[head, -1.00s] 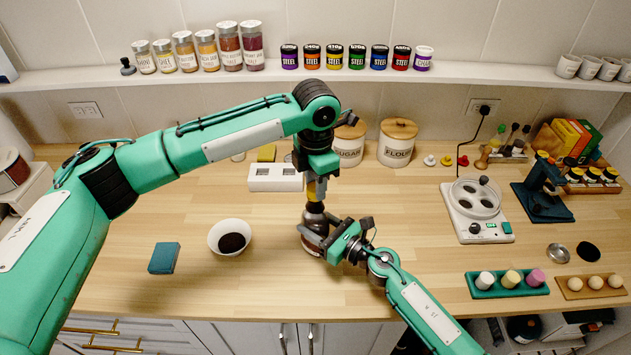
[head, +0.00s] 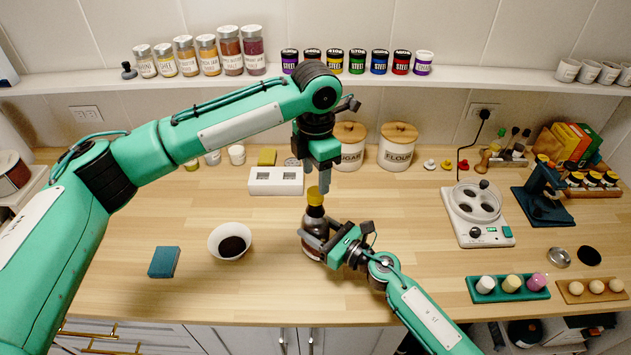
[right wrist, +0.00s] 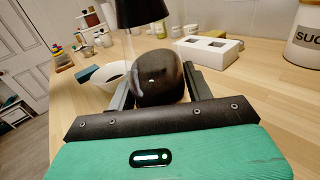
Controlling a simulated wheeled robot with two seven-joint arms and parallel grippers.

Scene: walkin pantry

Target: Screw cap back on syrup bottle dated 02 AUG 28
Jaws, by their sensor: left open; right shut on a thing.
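The syrup bottle (head: 317,225), dark brown, stands upright on the counter in the middle of the head view. A yellow cap (head: 315,196) sits on its neck; I cannot tell how tight it is. My right gripper (head: 313,242) is shut around the bottle's body from the right. The dark bottle (right wrist: 160,80) also shows between its fingers in the right wrist view. My left gripper (head: 317,186) is open and points down just above the cap. The date on the bottle is not readable.
A white bowl (head: 214,239) with dark contents and a teal block (head: 164,260) lie to the left. A white two-slot block (head: 266,181) and sugar and flour canisters (head: 397,150) stand behind. The counter between is clear.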

